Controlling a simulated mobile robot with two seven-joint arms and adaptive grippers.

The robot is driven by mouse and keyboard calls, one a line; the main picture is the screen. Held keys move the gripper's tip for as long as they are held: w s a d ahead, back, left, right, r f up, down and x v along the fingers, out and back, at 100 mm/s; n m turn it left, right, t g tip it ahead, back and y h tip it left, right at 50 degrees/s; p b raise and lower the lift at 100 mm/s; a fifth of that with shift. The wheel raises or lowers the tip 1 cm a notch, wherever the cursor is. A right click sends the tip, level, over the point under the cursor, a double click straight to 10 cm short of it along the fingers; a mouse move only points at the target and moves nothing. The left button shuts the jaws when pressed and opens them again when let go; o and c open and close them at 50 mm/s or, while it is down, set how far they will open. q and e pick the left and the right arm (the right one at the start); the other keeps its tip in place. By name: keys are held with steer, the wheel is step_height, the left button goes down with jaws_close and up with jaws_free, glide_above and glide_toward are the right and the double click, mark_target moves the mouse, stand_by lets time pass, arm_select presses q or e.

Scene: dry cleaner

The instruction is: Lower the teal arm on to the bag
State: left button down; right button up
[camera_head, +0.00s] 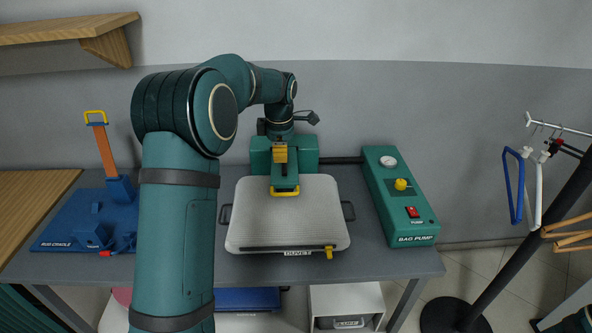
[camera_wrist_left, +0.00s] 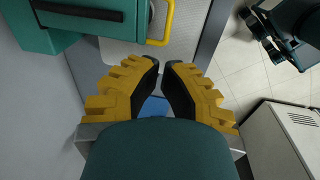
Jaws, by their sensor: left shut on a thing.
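The bag, labelled DUVET (camera_head: 290,222), lies flat and pale grey on the table, with a dark bar across its front. The pump's teal arm (camera_head: 285,181) reaches from a teal block over the bag's back part. A yellow handle (camera_head: 285,192) is at its front end, also visible in the left wrist view (camera_wrist_left: 167,24). I cannot tell whether the arm touches the bag. My left gripper (camera_head: 280,155) is at the teal arm, behind the handle. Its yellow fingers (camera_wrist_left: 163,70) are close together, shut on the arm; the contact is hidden. Part of my right arm (camera_wrist_left: 295,30) shows; its jaws are unclear.
The teal BAG PUMP box (camera_head: 402,200) with a red switch stands right of the bag. A rail with hangers (camera_head: 555,128) is at the right. Bare table (camera_head: 385,262) shows in front.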

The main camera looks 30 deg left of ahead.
mark_target(282, 195)
arm_select(q)
steer(key=f, duration=0.8)
steer(key=w+f+b, duration=0.1)
steer(key=f, duration=0.4)
steer(key=shift+a+f, duration=0.1)
steer(key=shift+a, duration=0.25)
steer(key=shift+f, duration=0.1)
steer(key=f+b, duration=0.2)
steer(key=f, duration=0.1)
steer(key=shift+s+d+f, duration=0.15)
steer(key=shift+s+f, duration=0.05)
steer(key=shift+f, duration=0.05)
steer(key=shift+r, duration=0.1)
